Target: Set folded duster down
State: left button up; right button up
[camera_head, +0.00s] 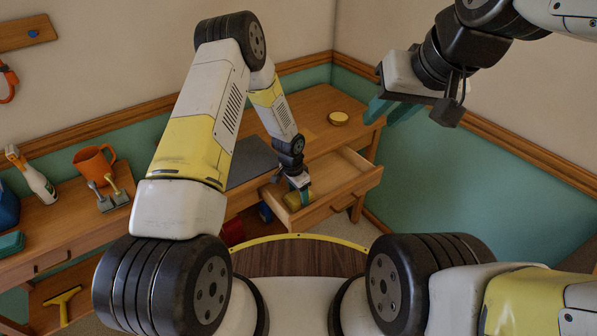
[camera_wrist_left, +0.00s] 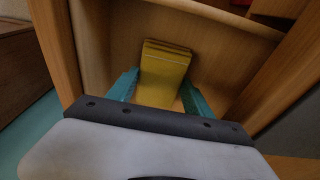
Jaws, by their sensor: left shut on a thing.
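The folded yellow duster (camera_head: 293,201) is in the open wooden drawer (camera_head: 343,188), partly hidden by my left gripper in the head view. My left gripper (camera_head: 302,190) reaches down into the drawer. In the left wrist view the duster (camera_wrist_left: 166,70) stands out between the teal fingertips of that gripper (camera_wrist_left: 161,95), which is shut on it. The wooden drawer walls (camera_wrist_left: 225,22) surround it there. I cannot tell whether the duster touches the drawer floor. My right gripper (camera_head: 394,110) is raised at the upper right, away from the drawer, with no object visible in it.
A round yellow tin (camera_head: 338,118) stands on the desk top (camera_head: 318,102) behind the drawer. On the left bench are an orange mug (camera_head: 94,163), a spray bottle (camera_head: 32,177) and a small metal stand (camera_head: 110,195). A yellow squeegee (camera_head: 63,302) lies on the lower shelf.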

pick_arm(q)
jog(key=shift+f, duration=0.15)
jog(key=o, duration=1.3)
notch_tip(320, 180, up, 12)
jog(key=s+a, duration=0.1)
notch_tip(320, 180, up, 13)
jog(key=n+t, duration=0.1)
jog(key=n, duration=0.1)
send_over(294, 197)
jog(key=s+a, duration=0.1)
jog(key=a, duration=0.3)
jog(key=s+a+r+n+t, duration=0.1)
jog(key=s+a+r+n, duration=0.15)
jog(key=r, duration=0.35)
jog(key=s+a+r+n+t, duration=0.1)
jog(key=s+a+r, duration=0.15)
jog(key=r, duration=0.35)
jog(key=s+a+r+n, duration=0.1)
jog(key=s+r, duration=0.2)
jog(key=s, duration=0.3)
jog(key=s+a+r+n+t, duration=0.1)
jog(key=s+r+n, duration=0.1)
jog(key=s+r, duration=0.2)
jog(key=s+a+r+n+t, duration=0.1)
jog(key=s+r, duration=0.3)
jog(key=s, duration=0.5)
jog(key=shift+s+a+r+n+h, duration=0.2)
jog(key=shift+a+n+h, duration=0.1)
jog(key=shift+n+h, duration=0.1)
